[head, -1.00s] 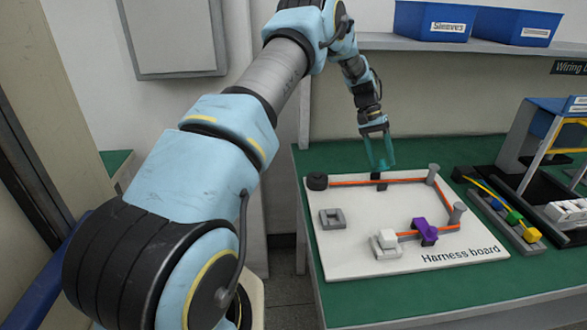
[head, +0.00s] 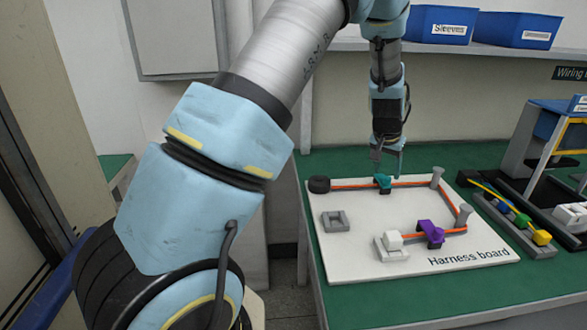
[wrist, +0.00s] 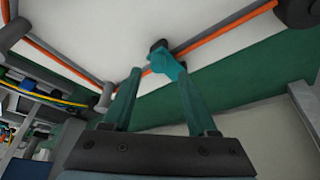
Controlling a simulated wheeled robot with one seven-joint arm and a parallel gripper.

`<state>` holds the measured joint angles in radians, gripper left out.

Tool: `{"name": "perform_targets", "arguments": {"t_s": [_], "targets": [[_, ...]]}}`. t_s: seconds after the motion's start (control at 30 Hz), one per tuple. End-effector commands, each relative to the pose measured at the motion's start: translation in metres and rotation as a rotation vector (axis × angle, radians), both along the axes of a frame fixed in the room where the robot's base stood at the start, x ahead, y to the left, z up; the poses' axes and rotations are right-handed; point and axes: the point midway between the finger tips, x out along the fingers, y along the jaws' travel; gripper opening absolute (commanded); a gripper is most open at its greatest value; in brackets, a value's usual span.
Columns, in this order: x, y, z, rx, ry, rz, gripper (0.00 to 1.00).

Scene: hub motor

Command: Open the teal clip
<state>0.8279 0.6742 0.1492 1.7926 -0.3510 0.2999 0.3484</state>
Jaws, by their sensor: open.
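The teal clip (head: 383,181) sits on the back edge of the white harness board, on the line of the orange cable (head: 410,183). In the wrist view the clip (wrist: 168,64) shows a teal upper part and a dark base, just beyond my fingertips and closer to the right-hand one. My gripper (head: 386,160) points down above the clip. Its two fingers stand apart in the wrist view (wrist: 156,74), with nothing held between them. I cannot tell whether the fingers touch the clip, or whether its lid is raised.
The white board (head: 360,250) also bears a purple clip (head: 430,233), a white connector (head: 391,241), a grey block (head: 336,221), a black round post (head: 319,184) and grey posts (head: 437,177). A rack with coloured connectors (head: 515,222) stands right. A shelf with blue bins (head: 440,24) is behind.

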Motion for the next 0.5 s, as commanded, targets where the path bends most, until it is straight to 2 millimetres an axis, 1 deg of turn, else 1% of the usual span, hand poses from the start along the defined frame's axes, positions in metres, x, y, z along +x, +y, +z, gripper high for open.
{"name": "perform_targets", "arguments": {"t_s": [0.4,0.5], "targets": [[-0.023,0.020,0.073,-0.004,0.001,-0.002,0.58],[-0.021,0.043,0.071,0.005,0.017,0.036,0.58]]}}
